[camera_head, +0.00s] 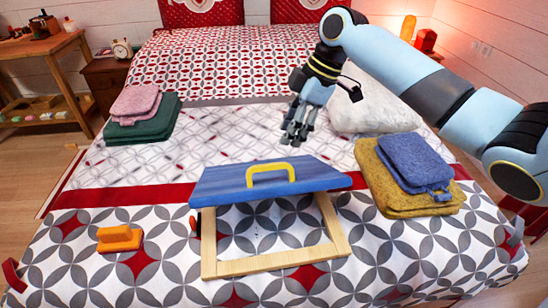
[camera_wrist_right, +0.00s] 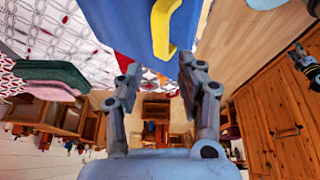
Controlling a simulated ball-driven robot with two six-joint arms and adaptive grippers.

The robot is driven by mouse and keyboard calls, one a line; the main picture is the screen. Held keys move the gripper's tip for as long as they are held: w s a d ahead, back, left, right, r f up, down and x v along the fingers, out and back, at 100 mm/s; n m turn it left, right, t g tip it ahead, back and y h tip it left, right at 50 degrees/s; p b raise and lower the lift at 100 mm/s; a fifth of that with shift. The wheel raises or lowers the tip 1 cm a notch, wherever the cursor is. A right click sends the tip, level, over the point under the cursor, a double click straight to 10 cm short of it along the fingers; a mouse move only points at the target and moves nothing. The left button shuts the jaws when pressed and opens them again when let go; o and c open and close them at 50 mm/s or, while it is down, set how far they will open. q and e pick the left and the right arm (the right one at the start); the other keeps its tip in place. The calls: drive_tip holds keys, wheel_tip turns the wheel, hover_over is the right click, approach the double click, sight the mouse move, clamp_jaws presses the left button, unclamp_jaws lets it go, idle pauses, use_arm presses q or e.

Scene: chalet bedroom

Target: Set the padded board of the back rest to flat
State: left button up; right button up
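The back rest lies on the bed. Its blue padded board (camera_head: 225,181) has a yellow handle (camera_head: 271,168) and stands tilted above its wooden frame (camera_head: 270,264), not lying flat in it. The frame's inside is open and shows the bedspread. My right gripper (camera_head: 297,132) is above and beyond the board, pointing down, apart from the handle. In the right wrist view the gripper (camera_wrist_right: 166,74) is open with nothing between its fingers; the board (camera_wrist_right: 135,25) and handle (camera_wrist_right: 160,28) are beyond the fingertips. My left gripper is not in view.
Folded blue (camera_head: 413,160) and mustard (camera_head: 388,188) cloths lie right of the board, with a white pillow (camera_head: 375,105) behind. Pink (camera_head: 135,103) and green (camera_head: 152,126) cloths lie at the left. An orange object (camera_head: 119,238) sits left of the frame.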

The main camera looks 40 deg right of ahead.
sight(271, 165)
drive_tip(key=x, duration=0.9)
drive_tip(key=shift+f, duration=0.2)
clamp_jaws()
